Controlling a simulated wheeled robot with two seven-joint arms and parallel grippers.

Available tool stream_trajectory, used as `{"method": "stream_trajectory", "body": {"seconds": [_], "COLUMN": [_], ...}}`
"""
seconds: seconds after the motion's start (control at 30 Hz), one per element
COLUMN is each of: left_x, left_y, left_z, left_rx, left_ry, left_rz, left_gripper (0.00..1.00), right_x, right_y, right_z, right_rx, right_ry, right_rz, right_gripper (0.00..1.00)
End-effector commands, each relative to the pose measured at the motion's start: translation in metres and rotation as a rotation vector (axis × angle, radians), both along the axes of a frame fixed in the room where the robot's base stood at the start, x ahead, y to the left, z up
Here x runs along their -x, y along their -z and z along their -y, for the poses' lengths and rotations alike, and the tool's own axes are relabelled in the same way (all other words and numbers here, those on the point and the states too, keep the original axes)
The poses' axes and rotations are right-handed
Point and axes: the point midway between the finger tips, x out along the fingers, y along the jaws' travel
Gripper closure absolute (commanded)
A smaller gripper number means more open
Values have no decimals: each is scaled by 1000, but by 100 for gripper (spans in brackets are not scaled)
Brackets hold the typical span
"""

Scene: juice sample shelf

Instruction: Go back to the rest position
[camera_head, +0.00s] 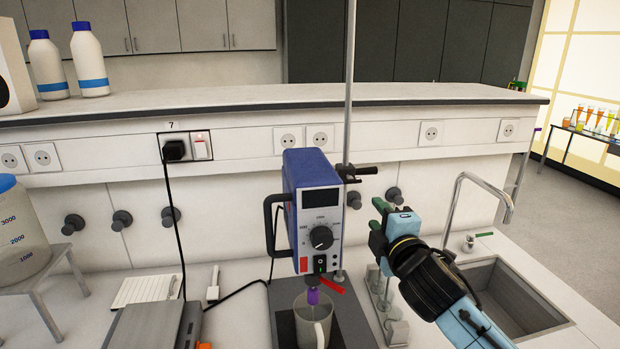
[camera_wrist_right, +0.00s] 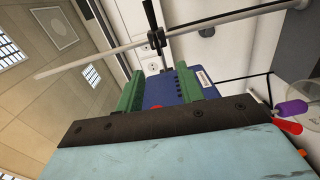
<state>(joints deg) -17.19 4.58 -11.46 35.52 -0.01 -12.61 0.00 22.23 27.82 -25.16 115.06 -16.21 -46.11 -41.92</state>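My right gripper (camera_head: 387,200) is to the right of the blue overhead stirrer (camera_head: 312,200), with its green fingers pointing up and left in the head view. In the right wrist view the two green fingers (camera_wrist_right: 158,82) stand apart, with the stirrer's blue body (camera_wrist_right: 170,90) seen between and beyond them. I see nothing held between the fingers. The stirrer hangs on a tall metal rod (camera_head: 348,100), above a clear beaker (camera_head: 312,325). My left gripper is not in view.
A sink (camera_head: 515,300) with a bent tap (camera_head: 480,180) lies right of my right arm. A large graduated container (camera_head: 20,235) on a stand, a notepad (camera_head: 145,289) and a grey device (camera_head: 150,325) are at the left. Two white bottles (camera_head: 88,60) stand on the upper shelf (camera_head: 250,95).

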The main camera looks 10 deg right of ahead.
Motion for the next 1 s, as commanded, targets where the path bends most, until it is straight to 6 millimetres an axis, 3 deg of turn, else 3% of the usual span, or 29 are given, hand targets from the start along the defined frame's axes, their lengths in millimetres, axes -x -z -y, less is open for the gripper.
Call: {"method": "stream_trajectory", "body": {"seconds": [0.17,0.3,0.4,0.5,0.7,0.9,0.97,1.0], "left_x": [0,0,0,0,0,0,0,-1], "left_y": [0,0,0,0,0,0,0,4], "left_z": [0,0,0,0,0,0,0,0], "left_rx": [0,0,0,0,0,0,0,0], "left_ry": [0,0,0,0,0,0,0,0], "left_rz": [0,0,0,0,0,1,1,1], "left_gripper": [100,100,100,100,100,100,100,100], "right_x": [37,99,151,201,278,344,363,355], "right_y": [64,137,181,213,246,262,265,280], "right_z": [-3,-2,-1,-1,0,0,-1,-1], "right_rx": [-219,-500,-685,-832,-1016,-1138,-1168,-1161], "right_ry": [55,179,301,425,638,833,892,885], "right_rz": [-187,-428,-596,-733,-917,-1047,-1081,-1078], "right_gripper": [63,63,63,63,63,63,63,63]}}
